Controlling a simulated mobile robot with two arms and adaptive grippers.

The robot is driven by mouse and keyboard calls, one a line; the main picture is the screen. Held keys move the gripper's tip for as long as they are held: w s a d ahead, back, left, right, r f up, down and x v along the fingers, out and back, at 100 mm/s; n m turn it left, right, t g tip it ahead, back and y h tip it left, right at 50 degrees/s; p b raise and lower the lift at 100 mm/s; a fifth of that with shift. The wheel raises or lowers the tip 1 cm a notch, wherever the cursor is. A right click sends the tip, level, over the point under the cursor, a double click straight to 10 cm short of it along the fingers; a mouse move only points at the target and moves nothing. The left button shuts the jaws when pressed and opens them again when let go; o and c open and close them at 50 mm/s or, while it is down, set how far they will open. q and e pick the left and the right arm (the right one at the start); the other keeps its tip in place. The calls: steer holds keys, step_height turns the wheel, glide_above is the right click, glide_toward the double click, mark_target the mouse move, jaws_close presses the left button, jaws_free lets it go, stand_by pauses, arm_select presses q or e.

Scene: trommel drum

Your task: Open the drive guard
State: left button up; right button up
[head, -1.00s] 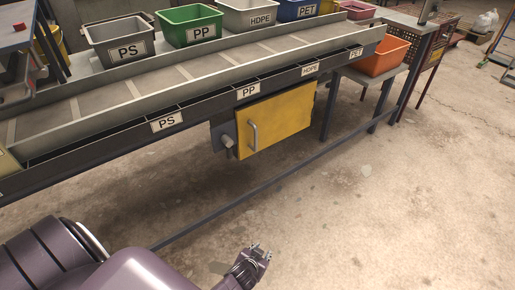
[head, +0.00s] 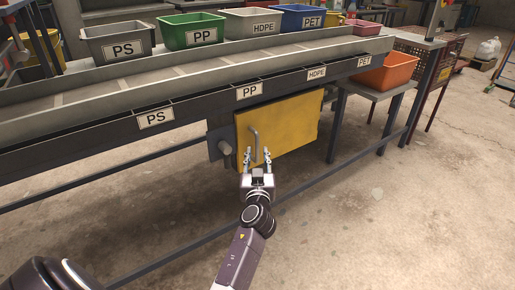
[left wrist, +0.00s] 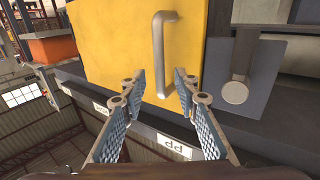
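The drive guard is a yellow panel (head: 290,122) under the front of the conveyor, and it looks closed. A grey upright bar handle (head: 254,142) is on its left part. My left gripper (head: 258,156) is just in front of the handle's lower part, fingers apart and pointing at the panel. In the left wrist view the yellow panel (left wrist: 115,40) fills the upper middle, and the handle (left wrist: 158,45) lies ahead between the open fingers (left wrist: 160,86). No finger is clearly touching it. My right gripper is not in view.
A grey round knob (head: 224,147) sticks out left of the guard. The conveyor's labelled front rail (head: 200,107) runs above it, and a low frame bar (head: 310,182) runs below. An orange bin (head: 387,72) stands on the right. The floor in front is clear.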

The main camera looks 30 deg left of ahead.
mark_target(257, 147)
arm_select(q)
steer(key=x, duration=0.5)
steer(key=shift+w, duration=0.1)
jaws_close()
steer(key=shift+f, duration=0.1)
